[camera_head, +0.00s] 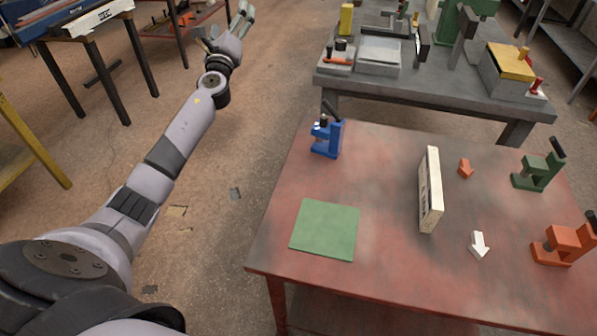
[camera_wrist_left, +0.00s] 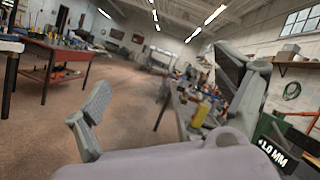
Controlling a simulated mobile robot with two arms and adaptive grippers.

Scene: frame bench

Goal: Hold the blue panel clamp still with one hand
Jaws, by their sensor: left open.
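The blue panel clamp (camera_head: 327,136) stands upright on the red table (camera_head: 390,278) near its back left corner, with a dark handle at its top. My left gripper (camera_head: 246,14) is raised beyond and to the left of the clamp, over the floor and well apart from it. In the left wrist view my left gripper (camera_wrist_left: 165,115) has its fingers spread wide with nothing between them. The clamp cannot be made out in the left wrist view. My right gripper is in neither view.
A green square mat (camera_head: 325,229), an upright pale panel (camera_head: 431,190), an orange arrow (camera_head: 465,169) and a white arrow (camera_head: 479,244) are on the table. A green clamp (camera_head: 538,171) and an orange clamp (camera_head: 564,243) stand at the right. A grey bench (camera_head: 430,95) stands behind.

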